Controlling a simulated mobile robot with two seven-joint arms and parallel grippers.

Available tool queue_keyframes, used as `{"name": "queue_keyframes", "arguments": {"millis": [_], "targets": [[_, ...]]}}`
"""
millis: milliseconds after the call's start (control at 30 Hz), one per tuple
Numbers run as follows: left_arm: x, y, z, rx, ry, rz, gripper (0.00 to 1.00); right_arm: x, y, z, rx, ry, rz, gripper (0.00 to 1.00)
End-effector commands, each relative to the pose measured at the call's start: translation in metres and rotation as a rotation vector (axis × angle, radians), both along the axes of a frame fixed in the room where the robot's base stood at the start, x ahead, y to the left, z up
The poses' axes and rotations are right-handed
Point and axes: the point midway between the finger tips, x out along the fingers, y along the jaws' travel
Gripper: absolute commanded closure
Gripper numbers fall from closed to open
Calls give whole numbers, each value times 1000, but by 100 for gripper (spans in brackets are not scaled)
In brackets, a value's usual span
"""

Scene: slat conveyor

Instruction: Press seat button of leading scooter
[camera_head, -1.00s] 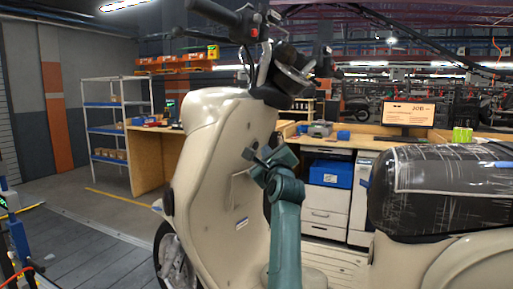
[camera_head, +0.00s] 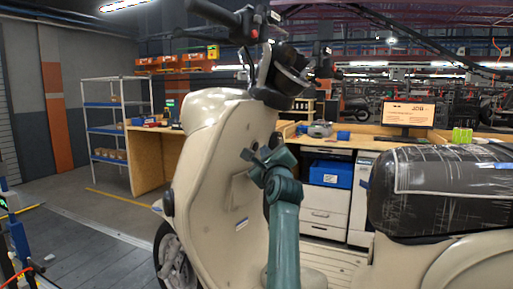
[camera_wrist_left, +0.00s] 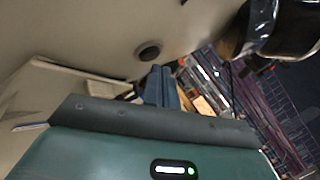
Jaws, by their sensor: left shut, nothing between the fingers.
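A cream scooter (camera_head: 215,170) stands in front of me, its front shield and handlebar at the centre. Its black seat (camera_head: 440,190), wrapped in clear film, is at the right. My left gripper (camera_head: 253,156) is shut and empty, close to the inner face of the front shield. In the left wrist view, the shut fingers (camera_wrist_left: 161,86) point toward a cream panel and sit just below and right of a round dark button (camera_wrist_left: 148,51). A gap or contact between them cannot be told. In the head view the button is not clearly seen. My right gripper is not in view.
The handlebar (camera_head: 240,22) rises above my left gripper. Behind the scooter stand a wooden workbench (camera_head: 150,160), a monitor (camera_head: 407,115) and a blue bin (camera_head: 331,174). A shelf rack (camera_head: 105,128) is at the left. The floor at left is mostly clear.

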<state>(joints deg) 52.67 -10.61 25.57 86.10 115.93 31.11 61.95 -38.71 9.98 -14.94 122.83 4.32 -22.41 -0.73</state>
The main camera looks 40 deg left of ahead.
Motion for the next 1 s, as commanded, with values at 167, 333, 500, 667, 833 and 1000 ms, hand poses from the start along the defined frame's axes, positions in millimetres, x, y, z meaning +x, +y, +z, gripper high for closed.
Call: {"name": "queue_keyframes", "arguments": {"millis": [167, 333, 500, 667, 833, 1000], "targets": [[0, 5, 1, 1, 1, 0, 100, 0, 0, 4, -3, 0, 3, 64], [0, 5, 1, 1, 1, 0, 100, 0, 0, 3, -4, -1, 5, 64], [0, 5, 1, 1, 1, 0, 100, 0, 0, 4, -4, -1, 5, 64], [0, 7, 1, 0, 1, 1, 100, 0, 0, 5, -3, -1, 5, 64], [0, 9, 2, 1, 2, 1, 100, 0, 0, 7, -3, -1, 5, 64], [-1, 11, 2, 1, 2, 1, 100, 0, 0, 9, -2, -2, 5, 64]]}}
